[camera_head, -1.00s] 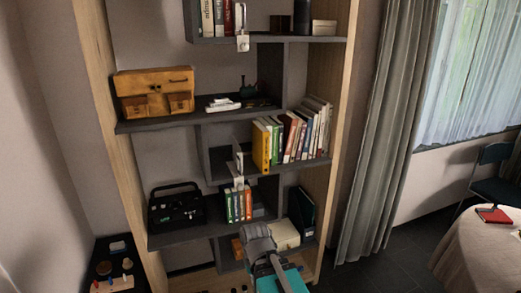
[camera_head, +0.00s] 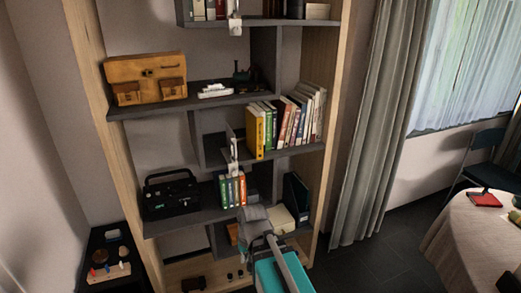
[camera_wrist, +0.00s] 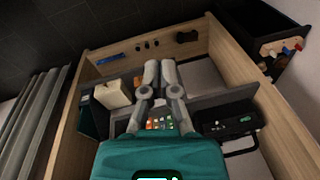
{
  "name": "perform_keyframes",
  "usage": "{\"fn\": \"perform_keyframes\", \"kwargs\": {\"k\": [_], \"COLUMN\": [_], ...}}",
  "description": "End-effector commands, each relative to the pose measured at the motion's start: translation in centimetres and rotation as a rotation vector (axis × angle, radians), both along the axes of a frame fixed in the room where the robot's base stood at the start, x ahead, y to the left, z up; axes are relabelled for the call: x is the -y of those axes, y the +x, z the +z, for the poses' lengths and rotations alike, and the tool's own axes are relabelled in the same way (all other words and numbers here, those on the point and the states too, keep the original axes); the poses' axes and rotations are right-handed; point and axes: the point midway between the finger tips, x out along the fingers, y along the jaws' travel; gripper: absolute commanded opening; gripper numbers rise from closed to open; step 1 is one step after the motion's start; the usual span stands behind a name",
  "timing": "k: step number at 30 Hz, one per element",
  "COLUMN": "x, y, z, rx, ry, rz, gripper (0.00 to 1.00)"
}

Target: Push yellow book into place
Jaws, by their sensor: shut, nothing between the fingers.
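The yellow book (camera_head: 256,134) stands upright at the left end of a row of books on the middle right shelf. Its spine sits slightly farther forward than the books beside it, close to the shelf's front edge. I cannot make it out in the wrist view. My gripper (camera_head: 251,212) is below the yellow book in the head view, in front of the lower shelf, and apart from the book. The wrist view shows its grey fingers (camera_wrist: 161,66) shut and empty.
Several small books (camera_head: 232,190) and a black radio (camera_head: 171,195) are on the lower shelf, close to my gripper. A wooden side panel (camera_head: 335,110) bounds the bookcase at right. Floor (camera_head: 380,245) is clear right of it.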

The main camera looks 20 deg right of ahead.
Motion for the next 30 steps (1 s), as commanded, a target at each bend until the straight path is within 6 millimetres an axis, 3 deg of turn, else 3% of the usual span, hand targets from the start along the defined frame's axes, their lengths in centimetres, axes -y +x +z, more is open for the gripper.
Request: {"fn": "perform_keyframes", "kwargs": {"k": [8,16,23,30], "x": [-0.9,0.9,5.3,12.5], "y": [7.4,14.8,20.1,23.9], "z": [1.3,5.1,9.0,12.5], "rx": [0.164,0.252,0.246,0.155], "ry": [0.35,0.794,1.217,1.697], "rz": [-0.41,-0.887,-1.29,-1.678], "gripper": [0.0,0.0,0.0,0.0]}}
